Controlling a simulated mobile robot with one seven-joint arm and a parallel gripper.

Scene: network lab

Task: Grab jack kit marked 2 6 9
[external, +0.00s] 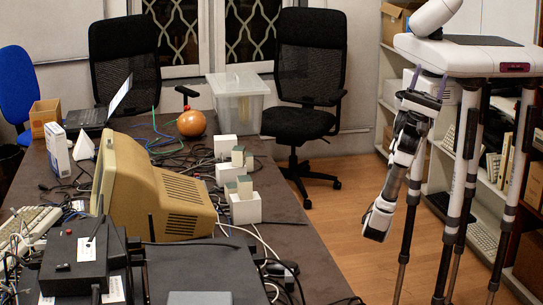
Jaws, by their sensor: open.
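Several small white, box-like pieces stand in a row along the right part of the dark table (296,240). The farthest is a white box (225,147). Nearer stand another white box (228,175) and a larger white box (245,210), with smaller grey-topped pieces (244,187) at or on them. Any markings are too small to read, so I cannot tell which is kit 2 6 9. My gripper (429,82) is at the right, beside my white body and away from the table. Its two thin fingers are apart, with nothing visible between them.
A beige monitor (175,205) and black boxes (75,262) crowd the table's left and front. Loose cables surround the white pieces. An orange ball (191,123) and clear bin (238,100) sit farther back.

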